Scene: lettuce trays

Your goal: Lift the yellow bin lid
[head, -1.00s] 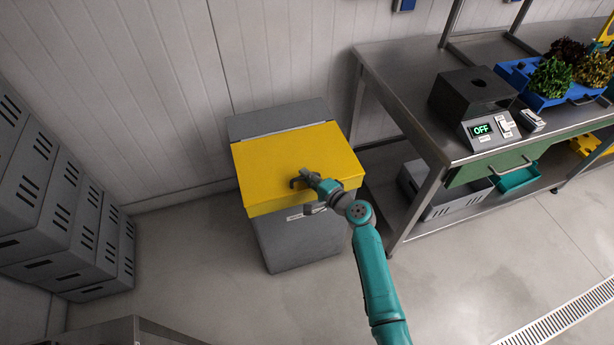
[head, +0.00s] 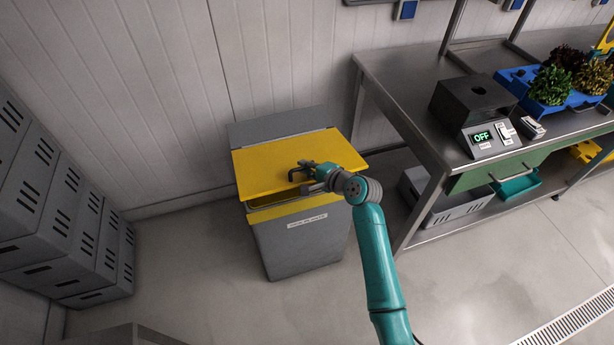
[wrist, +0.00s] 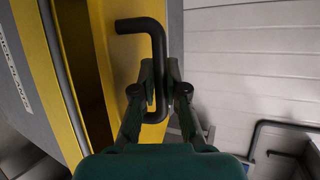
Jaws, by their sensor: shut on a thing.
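The yellow lid (head: 270,165) of the grey bin (head: 300,245) is tilted up at its front edge, with its back edge by the grey rear part of the bin. A gap shows between the lid and the yellow rim (head: 290,208). My gripper (head: 298,174) is at the lid's dark handle, near the lid's front right. In the wrist view, my gripper (wrist: 160,90) is shut on the black bar handle (wrist: 158,55). The lid (wrist: 125,60) and the dark opening of the bin also show there. The inside of the bin is mostly hidden.
A steel table (head: 405,95) stands to the right, with a black box with an OFF display (head: 478,115) and a blue tray (head: 580,100) of lettuce. Grey crates (head: 50,225) are stacked at left. A ribbed wall is behind the bin. The floor in front is clear.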

